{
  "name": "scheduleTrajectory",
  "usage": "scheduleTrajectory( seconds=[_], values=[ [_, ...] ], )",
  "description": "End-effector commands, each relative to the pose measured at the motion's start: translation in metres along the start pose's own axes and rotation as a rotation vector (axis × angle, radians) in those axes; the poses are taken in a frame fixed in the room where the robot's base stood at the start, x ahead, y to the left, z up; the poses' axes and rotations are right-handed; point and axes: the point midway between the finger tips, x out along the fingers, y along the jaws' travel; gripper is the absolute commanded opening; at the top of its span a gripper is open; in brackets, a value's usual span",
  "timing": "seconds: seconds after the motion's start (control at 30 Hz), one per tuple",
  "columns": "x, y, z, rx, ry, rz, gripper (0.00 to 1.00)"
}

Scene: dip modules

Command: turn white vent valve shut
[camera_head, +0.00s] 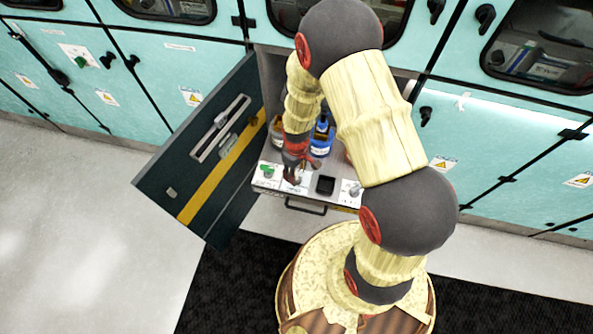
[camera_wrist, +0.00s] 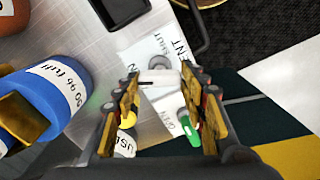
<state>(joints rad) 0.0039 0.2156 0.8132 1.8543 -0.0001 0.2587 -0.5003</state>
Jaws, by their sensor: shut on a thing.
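The white vent valve (camera_wrist: 158,76) sits between my fingertips in the wrist view. Its handle lies crosswise from one finger to the other. My gripper (camera_wrist: 160,79) is shut on this handle. It also shows in the head view (camera_head: 293,179), reaching down to the panel at the front of the open cabinet, where it hides the valve. The white label plate (camera_wrist: 167,48) reads VENT and SHUT above the handle in the wrist view, and OPEN below it. I cannot tell exactly which mark the handle points at.
A green handle (camera_wrist: 191,127) is close beside my right finger. A blue container (camera_wrist: 62,85) stands to the left. A black square tray (camera_head: 325,185) and a pale knob (camera_head: 355,189) are right of my gripper. The open dark door (camera_head: 200,150) stands at the left.

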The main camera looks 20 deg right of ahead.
Motion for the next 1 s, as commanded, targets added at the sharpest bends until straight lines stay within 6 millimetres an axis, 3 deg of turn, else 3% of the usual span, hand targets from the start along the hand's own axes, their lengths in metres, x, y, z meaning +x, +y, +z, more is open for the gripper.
scheduleTrajectory(
  seconds=[1.0],
  values=[
    [-0.0002,0.0,0.0001,0.928,0.0,0.0,0.17]
  ],
)
